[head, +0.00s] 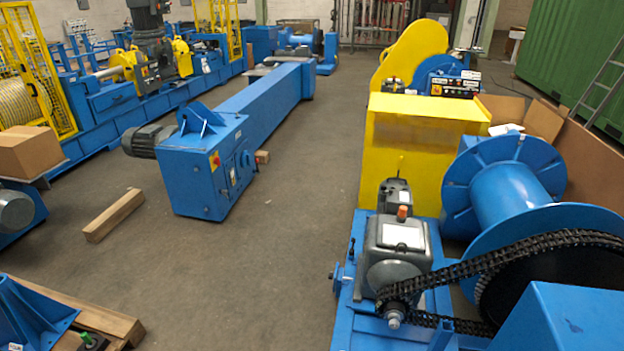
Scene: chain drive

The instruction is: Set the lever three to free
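No lever marked as three can be made out in the head view. A thin dark lever-like rod (351,250) stands upright at the left side of the grey gearbox (398,240) on the blue winch frame (345,315). A small blue handle-like part (338,277) sticks out just below it. Their settings cannot be read. A black chain (520,246) runs from the gearbox sprocket (394,318) up to the blue drum (505,190). Neither of my grippers is in view.
A yellow guard (405,155) stands behind the gearbox, with a small control panel (455,85) beyond. A blue beam machine (205,175) lies across the floor at centre left. A wooden block (114,215) lies near it. The grey floor (270,270) between is clear.

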